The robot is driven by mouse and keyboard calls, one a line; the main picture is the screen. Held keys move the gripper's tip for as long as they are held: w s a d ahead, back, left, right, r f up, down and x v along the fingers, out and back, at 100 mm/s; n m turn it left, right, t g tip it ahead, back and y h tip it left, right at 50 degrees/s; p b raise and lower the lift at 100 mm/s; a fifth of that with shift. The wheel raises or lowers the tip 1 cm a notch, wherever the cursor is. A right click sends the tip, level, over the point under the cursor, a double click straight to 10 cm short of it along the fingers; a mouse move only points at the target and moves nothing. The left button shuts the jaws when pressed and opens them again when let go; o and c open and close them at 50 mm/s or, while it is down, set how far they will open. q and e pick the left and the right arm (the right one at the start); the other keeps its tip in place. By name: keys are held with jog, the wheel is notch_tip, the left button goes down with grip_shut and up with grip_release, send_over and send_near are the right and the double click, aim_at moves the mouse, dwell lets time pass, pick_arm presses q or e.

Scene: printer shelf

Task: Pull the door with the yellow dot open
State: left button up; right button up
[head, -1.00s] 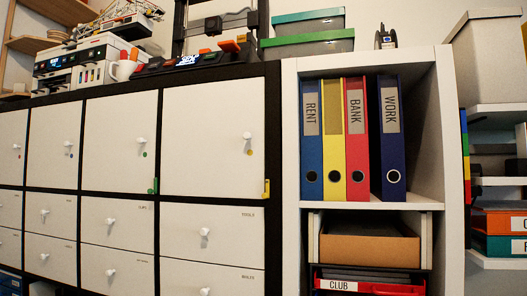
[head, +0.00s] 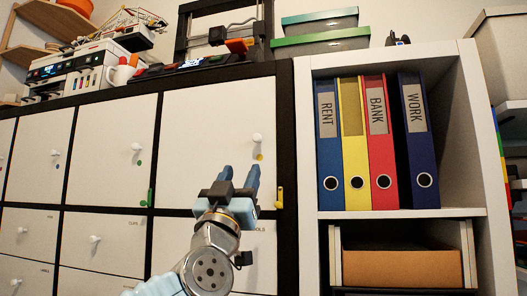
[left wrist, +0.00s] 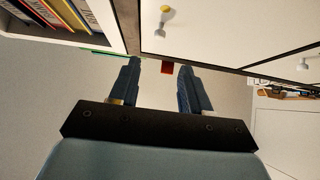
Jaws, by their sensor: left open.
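The white door (head: 205,120) with the yellow dot (head: 259,157) appears closed in the dark-framed cabinet. Its pale round knob (head: 257,139) is just above the dot. My left gripper (head: 241,172) is in front of the lower part of this door, fingers pointing up and open, with nothing between them. The fingertips appear below the knob in the head view; their gap from the door is hard to tell. In the left wrist view, the open fingers (left wrist: 156,76) are apart from a pale knob (left wrist: 163,30) with a yellow spot beside it. My right gripper is not in view.
A yellow bracket (head: 280,198) is at the door's lower right corner. Other doors with knobs lie to the left, drawers below. A white shelf (head: 305,130) with several binders stands right. A printer (head: 75,70) and a mug (head: 122,75) stand on the cabinet.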

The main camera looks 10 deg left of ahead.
aim_at(256, 140)
pick_arm(q)
jog(key=p+x, duration=0.4)
jog(key=x, duration=0.7)
jog(key=shift+p, duration=0.4)
jog(key=shift+w+r+p, duration=0.3)
jog(key=shift+w+r, duration=0.1)
jog(key=shift+w, duration=0.15)
jog(key=shift+c, duration=0.4)
grip_shut()
